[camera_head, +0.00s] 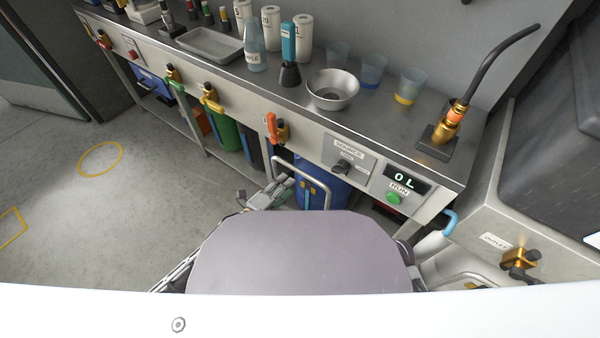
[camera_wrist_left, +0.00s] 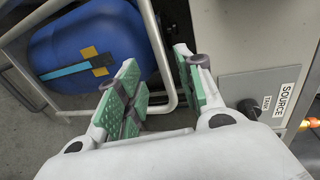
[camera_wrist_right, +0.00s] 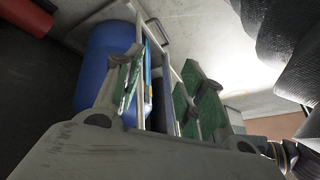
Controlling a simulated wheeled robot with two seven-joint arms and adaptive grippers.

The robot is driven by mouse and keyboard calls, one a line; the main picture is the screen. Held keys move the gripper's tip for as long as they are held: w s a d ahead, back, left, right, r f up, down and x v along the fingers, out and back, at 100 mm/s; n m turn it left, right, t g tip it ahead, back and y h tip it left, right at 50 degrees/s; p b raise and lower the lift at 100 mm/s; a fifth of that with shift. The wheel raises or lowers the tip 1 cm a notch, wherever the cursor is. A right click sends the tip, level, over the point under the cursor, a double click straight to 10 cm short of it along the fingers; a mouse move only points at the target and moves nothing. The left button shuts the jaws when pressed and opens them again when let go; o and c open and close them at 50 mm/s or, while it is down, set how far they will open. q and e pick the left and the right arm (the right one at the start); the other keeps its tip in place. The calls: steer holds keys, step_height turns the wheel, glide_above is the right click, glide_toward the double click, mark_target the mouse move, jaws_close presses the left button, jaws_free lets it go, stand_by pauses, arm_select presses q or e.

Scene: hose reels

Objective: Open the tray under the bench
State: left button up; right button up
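Under the bench, a bent metal tube (camera_head: 304,172) stands in front of a blue drum (camera_head: 338,190). I cannot tell for certain whether this tube belongs to the tray; the tray floor is not clearly visible. My left gripper (camera_head: 280,188) is beside the tube. In the left wrist view its green-padded fingers (camera_wrist_left: 160,90) are apart, with the tube (camera_wrist_left: 160,48) between them and the blue drum (camera_wrist_left: 88,48) behind. In the right wrist view my right gripper (camera_wrist_right: 165,90) is open near a blue drum (camera_wrist_right: 105,55) and metal bars. The head view hides the right gripper's fingers.
The metal bench (camera_head: 385,128) carries a bowl (camera_head: 332,90), cups, bottles and a black hose nozzle (camera_head: 440,132). Valves and a SOURCE knob (camera_head: 342,167) stick out of its front. A sink (camera_head: 530,215) stands at right. Floor at left is clear.

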mark_target(299, 173)
arm_select(q)
steer(key=shift+b+x, duration=1.45)
steer(key=shift+x, duration=2.95)
steer(key=shift+w+d, duration=0.15)
arm_select(e)
steer(key=shift+t+y, duration=0.4)
steer(key=shift+t, duration=0.1)
steer(key=f, duration=0.5)
steer(key=shift+s+a, duration=0.1)
steer(key=shift+a, duration=0.3)
steer(key=shift+w+r, duration=0.1)
steer(key=shift+w, duration=0.1)
arm_select(q)
steer(key=shift+c, duration=1.1)
jaws_close()
arm_select(e)
steer(key=shift+w+a, duration=0.1)
steer(key=shift+w, duration=0.05)
